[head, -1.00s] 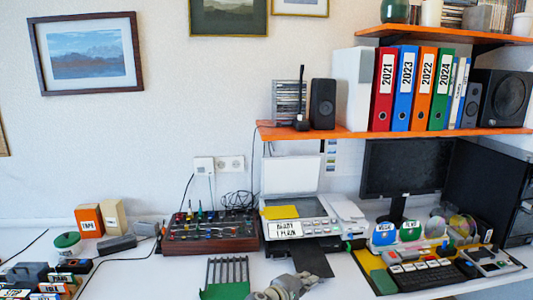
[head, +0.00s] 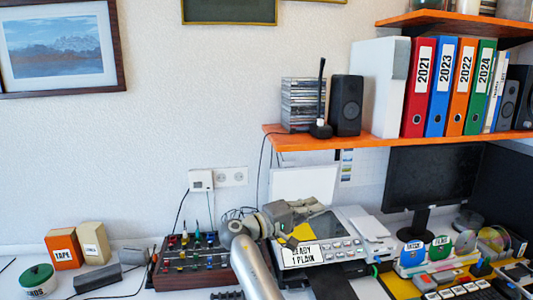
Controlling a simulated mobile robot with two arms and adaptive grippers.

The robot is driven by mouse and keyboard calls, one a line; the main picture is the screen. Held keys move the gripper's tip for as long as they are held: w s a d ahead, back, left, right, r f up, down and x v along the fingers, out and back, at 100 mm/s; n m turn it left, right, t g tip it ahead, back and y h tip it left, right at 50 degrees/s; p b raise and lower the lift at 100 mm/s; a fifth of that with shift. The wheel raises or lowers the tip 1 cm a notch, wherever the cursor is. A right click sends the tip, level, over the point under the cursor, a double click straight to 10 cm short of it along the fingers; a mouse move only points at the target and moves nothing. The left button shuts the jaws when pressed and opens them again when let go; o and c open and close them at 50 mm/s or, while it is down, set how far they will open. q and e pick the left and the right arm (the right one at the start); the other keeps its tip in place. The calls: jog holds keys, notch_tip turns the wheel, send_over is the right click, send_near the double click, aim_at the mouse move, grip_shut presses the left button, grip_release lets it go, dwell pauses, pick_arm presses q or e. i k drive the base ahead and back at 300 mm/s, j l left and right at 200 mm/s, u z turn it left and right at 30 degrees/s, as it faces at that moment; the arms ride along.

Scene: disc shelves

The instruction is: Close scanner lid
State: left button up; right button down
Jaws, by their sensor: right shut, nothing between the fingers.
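The scanner (head: 345,238) stands on the desk, with a control panel and a label reading "READY 1 PLAIN". Its white lid (head: 302,183) stands open and upright at the back. A yellow sheet (head: 328,226) lies on the scanner bed, partly hidden by my gripper. My right gripper (head: 300,213) is over the left part of the scanner, in front of the lid's lower part. It is shut and empty; I cannot tell whether it touches the lid. My left gripper is not in view.
An orange shelf (head: 370,141) with a speaker and binders hangs above the scanner. A mixer-like box with colored knobs (head: 187,262) stands left of it. A monitor (head: 432,178) and discs are on the right.

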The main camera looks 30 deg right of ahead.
aim_at(289, 182)
jog(key=i, duration=1.2)
